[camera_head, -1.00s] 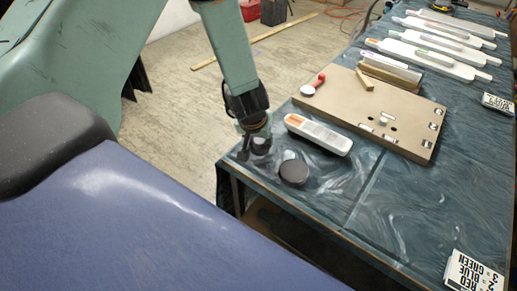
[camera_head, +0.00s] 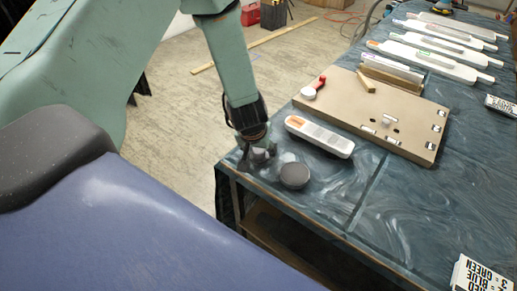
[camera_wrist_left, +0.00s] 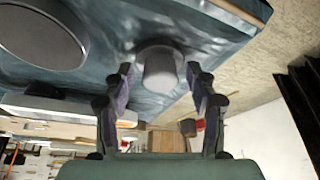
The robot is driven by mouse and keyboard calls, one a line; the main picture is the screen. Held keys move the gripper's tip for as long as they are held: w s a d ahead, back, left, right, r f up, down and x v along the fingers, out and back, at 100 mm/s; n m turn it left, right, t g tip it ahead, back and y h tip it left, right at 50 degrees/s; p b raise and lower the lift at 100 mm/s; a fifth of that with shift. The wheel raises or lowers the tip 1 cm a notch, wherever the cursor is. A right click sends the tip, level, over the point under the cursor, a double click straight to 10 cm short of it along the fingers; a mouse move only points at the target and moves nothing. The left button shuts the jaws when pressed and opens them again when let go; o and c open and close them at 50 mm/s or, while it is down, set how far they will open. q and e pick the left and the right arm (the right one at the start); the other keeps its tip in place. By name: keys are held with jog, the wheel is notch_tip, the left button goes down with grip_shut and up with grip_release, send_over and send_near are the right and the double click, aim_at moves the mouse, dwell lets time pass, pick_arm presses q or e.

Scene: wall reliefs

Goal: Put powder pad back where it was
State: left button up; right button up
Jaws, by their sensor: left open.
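A small grey round pad with a knob-like shape, likely the powder pad (camera_wrist_left: 160,68), stands on the dark table between the fingers of my left gripper (camera_wrist_left: 160,82) in the wrist view. The fingers are open, with a gap on each side of it. In the head view my left gripper (camera_head: 257,157) is low at the table's near left corner and mostly hides the pad. A dark round disc (camera_head: 294,176) lies just right of the gripper; it also shows large at upper left in the wrist view (camera_wrist_left: 42,30). My right gripper is not in view.
A white case with an orange end (camera_head: 319,136) lies behind the disc. A tan board (camera_head: 380,121) with small parts lies beyond it. Long white tools (camera_head: 430,60) and a label card (camera_head: 478,276) are on the table (camera_head: 400,210). The table edge is close to the gripper.

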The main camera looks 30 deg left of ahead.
pick_arm(q)
jog(key=shift+s, duration=0.1)
jog(key=shift+r+p, duration=0.3)
jog(key=shift+r, duration=0.2)
jog(key=p+v, duration=0.4)
jog(key=v, duration=0.7)
jog(key=shift+r+p, duration=0.2)
jog(key=shift+p, duration=0.15)
jog(key=s+d+f+m+g, duration=0.1)
jog(key=s+d+f, duration=0.1)
jog(key=s+f, duration=0.3)
jog(key=s+d+f+m+g+h, duration=0.1)
jog(key=s+f, duration=0.4)
jog(key=s, duration=0.8)
jog(key=s+d+f+m+g, duration=0.1)
jog(key=s+d+f+g, duration=0.1)
jog(key=s+f, duration=0.3)
jog(key=s+d, duration=0.1)
jog(key=s, duration=0.3)
jog(key=shift+d, duration=0.3)
jog(key=shift+s, duration=0.1)
